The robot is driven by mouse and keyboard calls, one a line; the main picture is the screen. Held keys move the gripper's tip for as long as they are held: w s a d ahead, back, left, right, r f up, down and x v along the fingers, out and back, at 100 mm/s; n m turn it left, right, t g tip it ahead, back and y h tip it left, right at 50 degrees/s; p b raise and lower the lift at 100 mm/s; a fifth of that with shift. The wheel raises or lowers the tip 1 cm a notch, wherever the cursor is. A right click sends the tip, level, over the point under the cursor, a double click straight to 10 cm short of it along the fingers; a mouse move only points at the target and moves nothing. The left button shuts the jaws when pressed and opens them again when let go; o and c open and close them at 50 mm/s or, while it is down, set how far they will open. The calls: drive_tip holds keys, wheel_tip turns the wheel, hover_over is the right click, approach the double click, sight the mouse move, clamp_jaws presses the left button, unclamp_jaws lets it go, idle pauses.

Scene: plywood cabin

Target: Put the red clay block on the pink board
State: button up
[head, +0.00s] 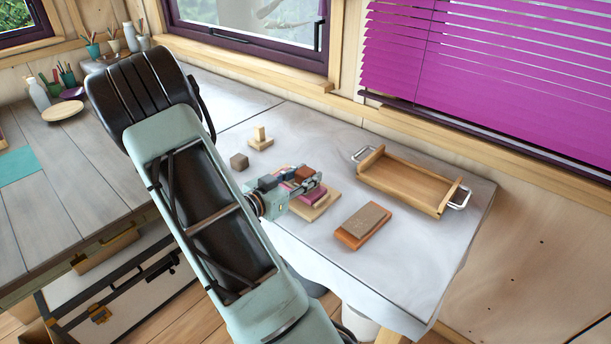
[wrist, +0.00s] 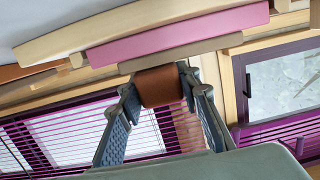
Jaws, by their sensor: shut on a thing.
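My gripper (head: 305,177) is shut on the red clay block (head: 304,173), a reddish-brown block. In the wrist view the block (wrist: 160,86) sits between the two fingertips (wrist: 158,80). The pink board (head: 291,191) lies on a larger pale wooden board, partly hidden by my gripper. In the wrist view, which looks upside down, the pink board (wrist: 180,36) shows with a thin brown strip (wrist: 185,52) between it and the block. The block is over the stack; I cannot tell whether it touches the strip.
The pale wooden board (head: 318,209) is on the grey-covered table. An orange board with a brown slab (head: 367,220) lies to the right. A wooden tray (head: 410,182) with metal handles stands behind. A dark cube (head: 239,161) and small wooden blocks (head: 260,140) sit at the back left.

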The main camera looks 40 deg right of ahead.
drive_tip(key=shift+f, duration=0.2)
drive_tip(key=o, duration=1.2)
drive_tip(key=shift+o, duration=0.2)
drive_tip(key=shift+r, duration=0.15)
drive_tip(key=shift+r, duration=0.2)
drive_tip(key=a, duration=0.4)
drive_tip(key=a+r, duration=0.1)
drive_tip(key=a, duration=0.3)
drive_tip(key=s+a, duration=0.1)
drive_tip(key=a, duration=0.2)
drive_tip(key=shift+s+a+r, duration=0.1)
drive_tip(key=shift+a+r, duration=0.2)
drive_tip(key=shift+a, duration=0.1)
